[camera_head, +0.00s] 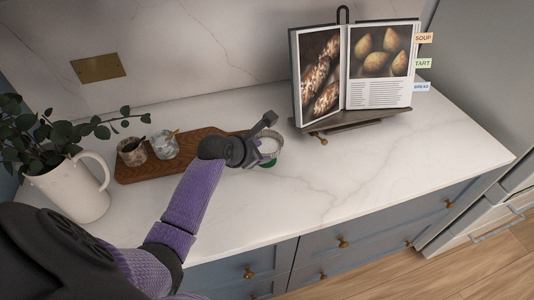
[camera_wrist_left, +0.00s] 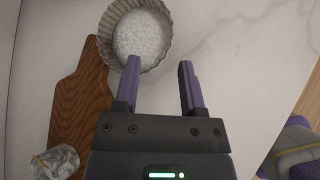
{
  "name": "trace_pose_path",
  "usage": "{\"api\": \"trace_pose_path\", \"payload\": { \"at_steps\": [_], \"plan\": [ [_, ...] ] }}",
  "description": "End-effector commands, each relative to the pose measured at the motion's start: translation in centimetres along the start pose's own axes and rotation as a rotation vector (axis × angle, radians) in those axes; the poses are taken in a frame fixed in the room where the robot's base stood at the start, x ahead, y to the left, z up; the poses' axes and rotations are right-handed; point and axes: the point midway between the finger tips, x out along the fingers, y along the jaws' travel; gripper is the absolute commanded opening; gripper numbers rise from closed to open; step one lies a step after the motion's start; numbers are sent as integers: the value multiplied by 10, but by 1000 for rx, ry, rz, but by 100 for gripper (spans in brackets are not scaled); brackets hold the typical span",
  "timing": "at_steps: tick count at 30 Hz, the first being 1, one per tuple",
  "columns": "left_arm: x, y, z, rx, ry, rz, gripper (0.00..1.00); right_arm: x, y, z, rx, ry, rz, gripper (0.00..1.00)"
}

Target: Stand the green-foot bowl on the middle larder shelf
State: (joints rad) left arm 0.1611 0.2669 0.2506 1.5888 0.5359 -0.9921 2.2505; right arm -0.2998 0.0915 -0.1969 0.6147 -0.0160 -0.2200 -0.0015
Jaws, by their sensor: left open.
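The bowl (camera_head: 269,147) stands on the white marble counter, just right of the cutting board; it has a pale fluted wall, and some green shows at its foot. My left gripper (camera_head: 268,130) is open beside the bowl and partly covers it. In the left wrist view, the bowl (camera_wrist_left: 142,34) is seen from above with a white speckled inside. There one finger of my left gripper (camera_wrist_left: 159,64) overlaps the bowl's rim, and the other is off to its right over bare counter. I cannot tell whether a finger touches it. The middle larder shelf and my right gripper are not in view.
A wooden cutting board (camera_head: 140,170) holds two small cups (camera_head: 165,145). A white pitcher with leafy stems (camera_head: 73,190) stands at the left. A cookbook on a stand (camera_head: 355,75) is at the back right. The counter's right part is clear.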

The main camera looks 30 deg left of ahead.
Motion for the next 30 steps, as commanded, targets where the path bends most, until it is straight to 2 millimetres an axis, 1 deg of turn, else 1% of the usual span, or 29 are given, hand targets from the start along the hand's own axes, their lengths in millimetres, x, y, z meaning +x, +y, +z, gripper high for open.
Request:
{"api": "trace_pose_path", "payload": {
  "at_steps": [1, 6, 9, 11, 16, 17, 18, 20, 21, 24, 30],
  "plan": [
    [9, -2, -2, 1, 0, 0, 52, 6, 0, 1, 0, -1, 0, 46],
    [44, -9, 3, 4, 2, 0, 52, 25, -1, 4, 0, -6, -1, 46],
    [57, -8, 3, 3, 2, 1, 52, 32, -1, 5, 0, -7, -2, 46],
    [59, -7, 4, 3, 3, 1, 52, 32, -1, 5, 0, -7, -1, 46],
    [58, -7, 6, 4, 3, 0, 52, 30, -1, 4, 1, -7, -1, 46],
    [58, -7, 6, 4, 2, 0, 48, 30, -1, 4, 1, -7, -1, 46],
    [58, -7, 6, 4, 2, 0, 40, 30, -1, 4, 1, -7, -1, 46],
    [58, -7, 6, 4, 2, 0, 27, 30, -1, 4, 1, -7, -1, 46],
    [58, -7, 6, 5, 2, 0, 18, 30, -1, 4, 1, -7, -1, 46],
    [57, -7, 6, 5, 2, 0, 0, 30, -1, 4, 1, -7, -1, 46],
    [57, -7, 6, 5, 2, 0, 0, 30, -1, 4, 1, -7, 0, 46]
  ]
}}
